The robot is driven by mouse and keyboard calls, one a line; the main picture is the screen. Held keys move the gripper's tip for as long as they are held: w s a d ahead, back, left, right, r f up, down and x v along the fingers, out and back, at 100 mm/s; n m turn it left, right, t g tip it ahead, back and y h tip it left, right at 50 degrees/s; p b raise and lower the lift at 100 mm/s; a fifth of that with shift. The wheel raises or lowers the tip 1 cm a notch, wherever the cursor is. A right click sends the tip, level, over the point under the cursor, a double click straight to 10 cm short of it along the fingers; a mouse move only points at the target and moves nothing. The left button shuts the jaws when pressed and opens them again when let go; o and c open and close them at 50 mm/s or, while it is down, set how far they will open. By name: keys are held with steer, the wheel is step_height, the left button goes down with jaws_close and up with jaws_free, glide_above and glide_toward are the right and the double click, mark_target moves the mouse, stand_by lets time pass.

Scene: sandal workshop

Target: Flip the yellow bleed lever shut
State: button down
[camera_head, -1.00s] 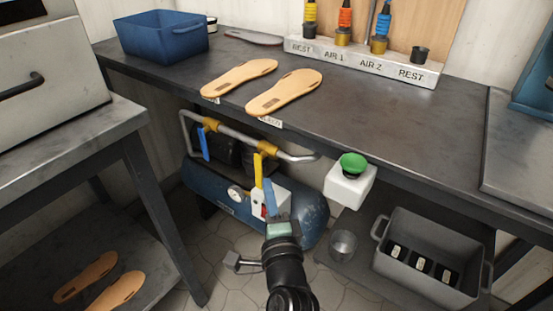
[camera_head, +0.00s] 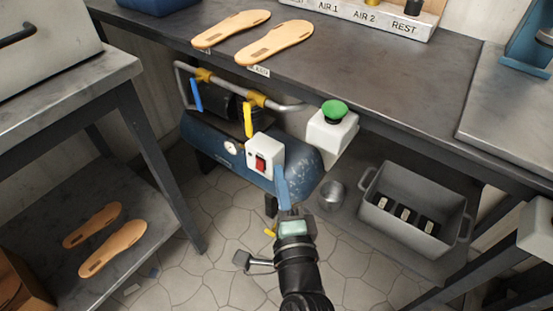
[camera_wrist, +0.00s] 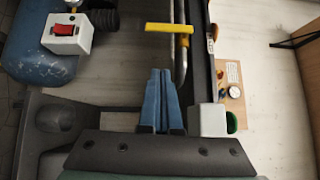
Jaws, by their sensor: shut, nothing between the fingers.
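A long yellow lever (camera_head: 248,119) hangs down from a yellow valve on the pipe under the bench, crosswise to the pipe. The lever also shows in the wrist view (camera_wrist: 168,28), beyond my fingertips and apart from them. My gripper (camera_head: 281,172) is shut and empty, its blue fingers pointing up just right of the white switch box. In the wrist view the gripper (camera_wrist: 160,75) has both fingers together. A small yellow piece (camera_head: 270,232) shows low beside my wrist; what it belongs to is unclear.
The blue compressor tank (camera_head: 215,144) carries a white box with a red switch (camera_head: 261,163). A blue lever (camera_head: 196,95) hangs further left on the pipe. A white box with a green button (camera_head: 334,110) is mounted on the bench edge. A grey crate (camera_head: 400,222) stands right.

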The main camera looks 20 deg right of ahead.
steer(key=shift+s+a, duration=0.15)
steer(key=shift+s, duration=0.7)
